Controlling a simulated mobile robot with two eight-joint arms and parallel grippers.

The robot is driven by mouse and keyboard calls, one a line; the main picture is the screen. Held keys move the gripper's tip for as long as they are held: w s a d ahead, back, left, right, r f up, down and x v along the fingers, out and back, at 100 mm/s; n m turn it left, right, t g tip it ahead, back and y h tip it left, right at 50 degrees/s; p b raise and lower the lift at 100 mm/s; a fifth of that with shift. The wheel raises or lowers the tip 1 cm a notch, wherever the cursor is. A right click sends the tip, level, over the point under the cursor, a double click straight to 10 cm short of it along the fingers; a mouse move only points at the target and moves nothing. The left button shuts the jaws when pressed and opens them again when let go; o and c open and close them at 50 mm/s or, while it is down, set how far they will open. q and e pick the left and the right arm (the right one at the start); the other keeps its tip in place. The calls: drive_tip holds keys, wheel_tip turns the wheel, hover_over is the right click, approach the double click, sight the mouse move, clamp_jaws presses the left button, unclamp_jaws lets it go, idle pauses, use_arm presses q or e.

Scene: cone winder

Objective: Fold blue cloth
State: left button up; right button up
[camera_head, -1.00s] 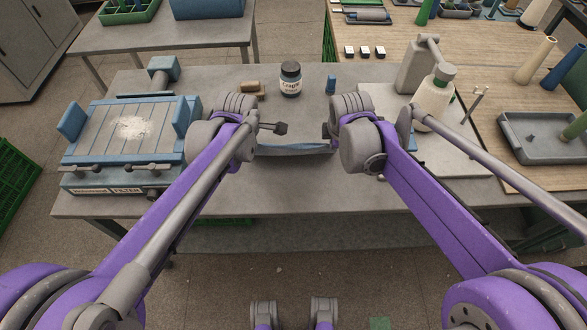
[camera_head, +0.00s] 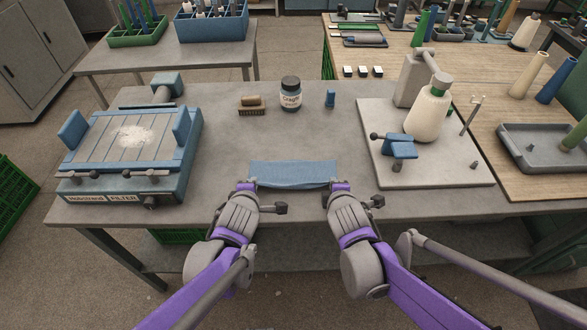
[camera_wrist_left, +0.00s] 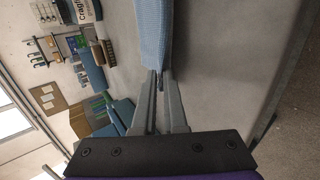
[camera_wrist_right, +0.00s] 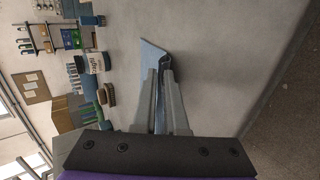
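The blue cloth (camera_head: 293,173) is a narrow, wide strip near the front edge of the table in the head view. My left gripper (camera_head: 247,186) is at its front left corner, and my right gripper (camera_head: 339,187) is at its front right corner. In the left wrist view the cloth (camera_wrist_left: 152,35) runs to the fingertips (camera_wrist_left: 160,75), which are close together on its edge. In the right wrist view the fingertips (camera_wrist_right: 162,75) are closed on the cloth (camera_wrist_right: 152,55), whose end looks folded over. Whether the cloth lies flat everywhere is hard to tell.
A blue filter press (camera_head: 130,145) stands on the left of the table (camera_head: 225,150). A brush (camera_head: 251,105), a labelled jar (camera_head: 291,93) and a small blue piece (camera_head: 330,99) stand behind the cloth. A white cone winder on a pale board (camera_head: 390,175) stands at right.

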use_arm(q)
drive_tip(key=o, duration=0.7)
drive_tip(key=shift+c, duration=0.2)
use_arm(e)
drive_tip(key=o, duration=0.6)
use_arm(q)
drive_tip(key=s+r, duration=0.6)
drive_tip(key=r, duration=0.3)
use_arm(e)
drive_tip(key=shift+o, duration=0.2)
drive_tip(key=s+r, duration=0.6)
drive_tip(key=r, duration=0.3)
